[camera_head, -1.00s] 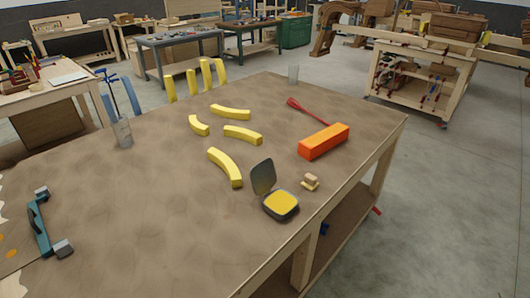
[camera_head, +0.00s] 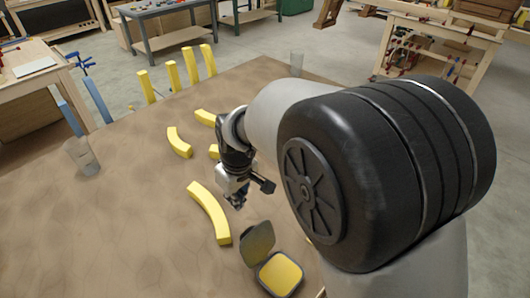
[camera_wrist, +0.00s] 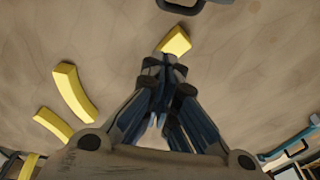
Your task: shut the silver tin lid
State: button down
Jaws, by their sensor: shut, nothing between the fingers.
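The silver tin stands open on the brown workbench in the head view. Its grey lid (camera_head: 257,242) stands tilted up at the back edge of the base. The base (camera_head: 280,275) shows a yellow inside. My gripper (camera_head: 236,203) is above the bench, behind and left of the lid, apart from it and pointing down. The wrist view shows its fingers (camera_wrist: 165,64) shut and empty. A dark rim is cut off at the top of that view; I cannot tell surely whether it is the tin.
Curved yellow pieces (camera_head: 209,212) lie left of the tin, another (camera_head: 179,142) farther back. A clear glass (camera_head: 82,157) stands at the left and another (camera_head: 297,64) at the back. A teal tool (camera_wrist: 289,145) shows in the wrist view. My arm hides the bench's right side.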

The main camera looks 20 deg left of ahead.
aim_at(253, 240)
jog(key=f, duration=0.3)
jog(key=a+f+b, duration=0.1)
jog(key=f, duration=0.3)
jog(key=a+f+b, duration=0.1)
jog(key=f, duration=0.3)
jog(key=shift+s+d+r+b, duration=0.2)
jog(key=shift+s+d+r, duration=0.2)
jog(key=shift+d+r, duration=0.35)
jog(key=shift+s+d+r+b, duration=0.15)
jog(key=shift+s+d+r, duration=0.3)
jog(key=shift+d, duration=0.4)
jog(key=shift+r, duration=0.1)
